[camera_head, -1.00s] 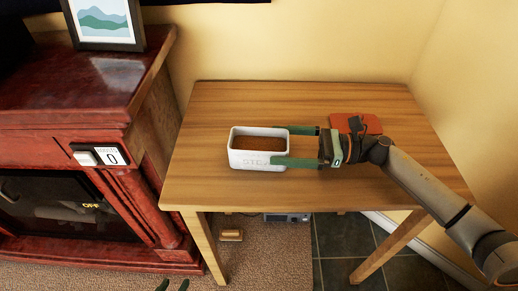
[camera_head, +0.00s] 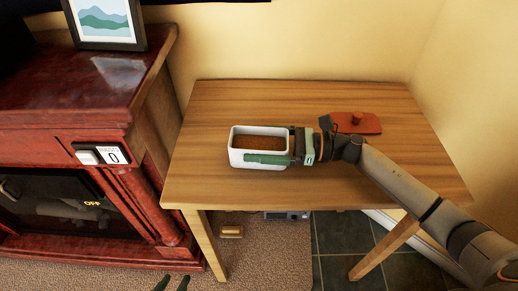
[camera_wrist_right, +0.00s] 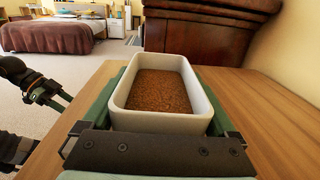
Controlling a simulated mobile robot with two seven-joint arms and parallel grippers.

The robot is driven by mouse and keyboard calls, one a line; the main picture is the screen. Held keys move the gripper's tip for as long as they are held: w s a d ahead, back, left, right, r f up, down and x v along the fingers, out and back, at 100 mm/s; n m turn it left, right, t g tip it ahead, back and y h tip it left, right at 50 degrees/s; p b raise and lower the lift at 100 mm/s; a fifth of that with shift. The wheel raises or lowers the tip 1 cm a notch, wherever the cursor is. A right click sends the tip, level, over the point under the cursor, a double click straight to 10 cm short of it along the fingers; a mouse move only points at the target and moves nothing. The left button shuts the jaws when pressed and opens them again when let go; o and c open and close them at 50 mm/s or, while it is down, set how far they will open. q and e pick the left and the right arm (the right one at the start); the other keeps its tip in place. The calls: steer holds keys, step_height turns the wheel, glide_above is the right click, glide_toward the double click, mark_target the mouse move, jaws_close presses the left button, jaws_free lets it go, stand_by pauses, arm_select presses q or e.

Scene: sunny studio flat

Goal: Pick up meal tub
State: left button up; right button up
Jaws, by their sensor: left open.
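The meal tub (camera_head: 237,158) is a white rectangular container filled with brown, grainy food, standing upright on the wooden table. My right gripper (camera_head: 268,146) reaches in from the right, with its green fingers along the near and far long sides of the tub. The far finger is mostly hidden behind the tub. In the right wrist view the tub (camera_wrist_right: 160,123) lies between both fingers, close to each; I cannot tell whether they press on it. My left gripper (camera_head: 172,284) is open and empty at the bottom edge, away from the table.
An orange-red lid-like plate with a knob (camera_head: 369,126) lies behind my right wrist on the table (camera_head: 215,107). A dark red fireplace cabinet (camera_head: 150,95) with a framed picture (camera_head: 103,22) stands at the left. Walls close off the back and right. The table's left part is clear.

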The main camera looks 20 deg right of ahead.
steer(key=c, duration=0.9)
steer(key=shift+c, duration=0.2)
steer(key=shift+r, duration=0.2)
